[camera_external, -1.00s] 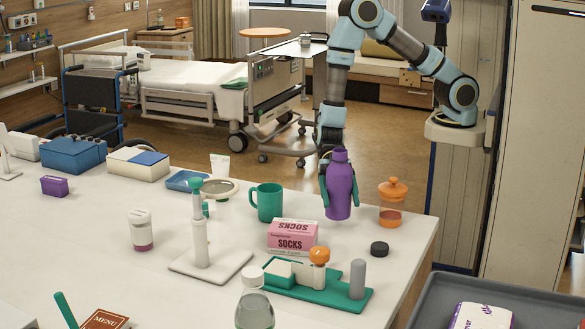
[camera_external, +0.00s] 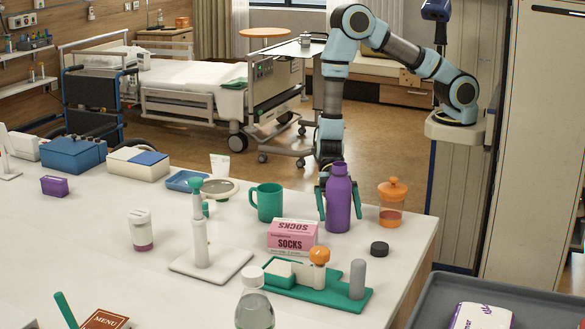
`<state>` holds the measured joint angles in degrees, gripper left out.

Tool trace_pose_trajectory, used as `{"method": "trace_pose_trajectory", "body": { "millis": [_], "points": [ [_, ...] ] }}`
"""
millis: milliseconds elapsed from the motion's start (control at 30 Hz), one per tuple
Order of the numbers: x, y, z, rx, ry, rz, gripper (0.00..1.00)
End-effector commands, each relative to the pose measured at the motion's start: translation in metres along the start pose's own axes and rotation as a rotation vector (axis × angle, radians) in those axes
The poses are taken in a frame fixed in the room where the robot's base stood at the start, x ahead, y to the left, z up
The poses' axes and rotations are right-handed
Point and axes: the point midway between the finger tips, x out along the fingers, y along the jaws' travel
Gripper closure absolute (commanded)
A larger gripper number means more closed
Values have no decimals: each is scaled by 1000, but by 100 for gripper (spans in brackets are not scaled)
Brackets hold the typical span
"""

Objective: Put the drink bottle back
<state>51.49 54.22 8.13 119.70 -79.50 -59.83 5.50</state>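The drink bottle (camera_external: 339,204), purple with a narrow neck and cap, is upright near the back right of the white table. Its base appears to rest on the tabletop. My gripper (camera_external: 339,203) points down from above and behind it. Its green fingers stand on either side of the bottle and look spread, with the left one slightly clear of its side. Contact on the right side is hard to tell. The bottle hides part of the gripper.
A green mug (camera_external: 267,202) and a pink socks box (camera_external: 292,237) stand to the left. An orange-lidded jar (camera_external: 392,203) is close on the right, a black puck (camera_external: 379,249) in front. A green tray (camera_external: 318,293) holds several items. A clear bottle (camera_external: 254,308) stands at the front.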

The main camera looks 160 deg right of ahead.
Motion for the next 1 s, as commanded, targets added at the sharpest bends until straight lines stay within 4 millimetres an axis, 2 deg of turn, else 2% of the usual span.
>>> {"method": "trace_pose_trajectory", "body": {
  "millis": [167,267,700,833,1000],
  "points": [
    [-1,0,-3,0,0,0,0],
    [-9,1,-2,0,-1,3,0],
    [-95,1,-1,-1,-1,4,0],
    [-112,1,-2,-1,-1,3,0],
    [-121,0,-3,0,0,0,0]
  ]
}}
